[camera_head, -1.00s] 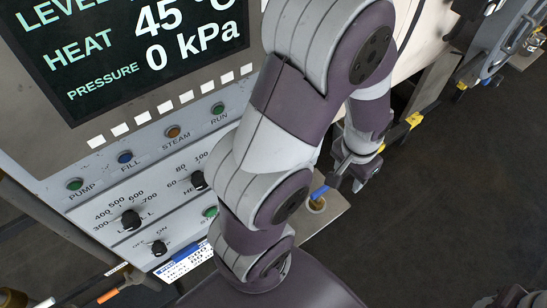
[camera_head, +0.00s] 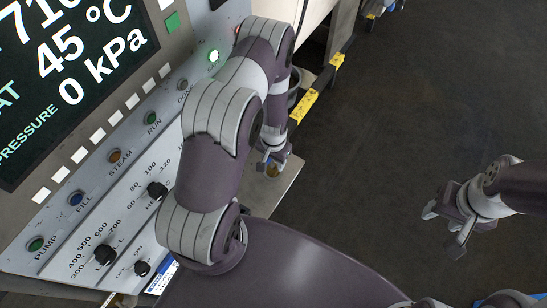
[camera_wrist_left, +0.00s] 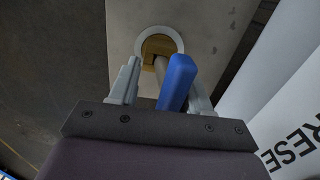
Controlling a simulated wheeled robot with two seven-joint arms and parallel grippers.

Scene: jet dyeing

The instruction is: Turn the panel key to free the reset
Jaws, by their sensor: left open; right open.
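In the left wrist view a blue handle (camera_wrist_left: 178,82) on a metal stem stands at a brass fitting (camera_wrist_left: 158,46) with a pale ring, on a grey ledge. It may be the key; I cannot tell for sure. My left gripper (camera_wrist_left: 162,85) is open with the blue handle between its fingers, closer to the right one. In the head view my left gripper (camera_head: 270,163) is at the ledge (camera_head: 272,190) beside the panel, partly hidden by my arm. My right gripper (camera_head: 447,228) is open and empty over the floor at the right.
The control panel (camera_head: 120,205) fills the left, with a display (camera_head: 60,75), buttons and black knobs, including an off/on knob (camera_head: 141,268). A green lamp (camera_head: 213,56) is lit. A yellow-and-black rail (camera_head: 303,106) lies beyond the ledge. The dark floor (camera_head: 390,110) is clear.

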